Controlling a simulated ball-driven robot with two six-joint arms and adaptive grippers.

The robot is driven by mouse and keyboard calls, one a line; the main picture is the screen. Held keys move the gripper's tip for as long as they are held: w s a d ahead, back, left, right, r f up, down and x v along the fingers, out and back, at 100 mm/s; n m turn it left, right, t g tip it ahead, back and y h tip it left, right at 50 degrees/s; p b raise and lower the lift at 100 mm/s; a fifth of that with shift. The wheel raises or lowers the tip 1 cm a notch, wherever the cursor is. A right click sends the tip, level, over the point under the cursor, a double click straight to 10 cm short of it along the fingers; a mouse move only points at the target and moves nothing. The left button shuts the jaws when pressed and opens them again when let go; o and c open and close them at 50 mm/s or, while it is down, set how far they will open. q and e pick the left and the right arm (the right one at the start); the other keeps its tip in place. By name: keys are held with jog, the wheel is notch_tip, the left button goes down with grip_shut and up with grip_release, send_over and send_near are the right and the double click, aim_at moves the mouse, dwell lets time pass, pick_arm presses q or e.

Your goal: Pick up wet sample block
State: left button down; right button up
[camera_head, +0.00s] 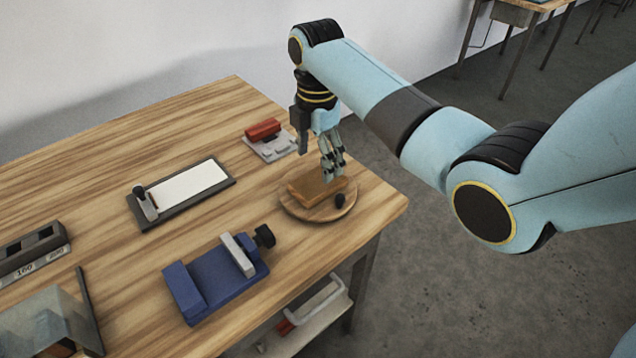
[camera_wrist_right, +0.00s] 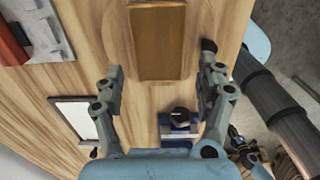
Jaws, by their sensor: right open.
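The sample block (camera_head: 308,190), a flat brown rectangular piece, lies on a round wooden disc (camera_head: 313,213) near the table's right corner. In the right wrist view the block (camera_wrist_right: 158,42) lies at the top centre, lengthwise between the lines of the two fingers. My right gripper (camera_head: 333,170) points down over the block's far right part, and its fingers hide some of it. In the wrist view the gripper (camera_wrist_right: 160,78) is open and empty. Whether the fingertips touch anything cannot be told.
A small black knob (camera_head: 339,200) stands on the disc's right side. A blue vise-like fixture (camera_head: 214,281) sits in front. A framed white panel (camera_head: 190,184) lies left, and a grey plate with a red piece (camera_head: 264,130) stands behind. Bare tabletop separates these.

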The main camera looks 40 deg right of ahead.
aim_at(318, 181)
notch_tip(318, 181, down, 6)
jog(key=shift+w+d, duration=0.1)
jog(key=shift+d, duration=0.05)
jog(key=shift+c, duration=0.3)
jog(key=c, duration=0.8)
jog(key=shift+r, duration=0.1)
jog(key=shift+c, duration=0.2)
